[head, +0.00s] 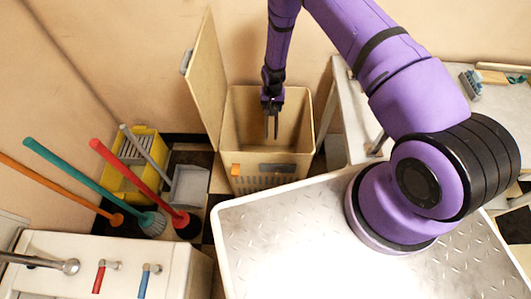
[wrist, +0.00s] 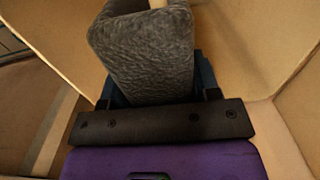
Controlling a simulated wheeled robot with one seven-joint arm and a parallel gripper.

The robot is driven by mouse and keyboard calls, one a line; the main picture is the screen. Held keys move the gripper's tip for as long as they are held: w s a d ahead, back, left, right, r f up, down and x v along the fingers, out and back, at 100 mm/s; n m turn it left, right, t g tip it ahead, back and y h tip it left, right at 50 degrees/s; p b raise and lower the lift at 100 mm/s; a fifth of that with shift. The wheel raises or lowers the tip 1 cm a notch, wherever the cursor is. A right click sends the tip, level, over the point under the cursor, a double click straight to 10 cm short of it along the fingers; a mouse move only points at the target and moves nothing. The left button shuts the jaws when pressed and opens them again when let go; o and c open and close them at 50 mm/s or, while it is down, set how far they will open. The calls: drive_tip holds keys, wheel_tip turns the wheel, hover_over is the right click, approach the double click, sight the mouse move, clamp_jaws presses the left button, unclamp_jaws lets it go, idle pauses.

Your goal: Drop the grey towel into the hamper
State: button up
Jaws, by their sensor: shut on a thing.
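The grey towel (wrist: 145,55) is a thick, textured dark grey roll that fills the upper middle of the wrist view, between my fingers. My gripper (head: 271,130) is shut on it and points down over the open mouth of the hamper. In the head view the towel cannot be told apart from the dark fingers. The hamper (head: 290,157) is a tan bin with a slotted front. Its lid (head: 205,75) stands open at the left. Tan hamper walls (wrist: 245,60) show on both sides of the towel in the wrist view.
At the left are a yellow bucket (head: 135,165), a grey dustpan (head: 188,188) and several long-handled tools. A white basin unit (head: 60,260) is at lower left.

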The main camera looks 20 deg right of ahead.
drive_tip(key=o, duration=1.3)
drive_tip(key=shift+c, duration=0.2)
drive_tip(key=shift+r, duration=0.1)
wheel_tip(320, 180, up, 11)
drive_tip(key=shift+f, duration=0.2)
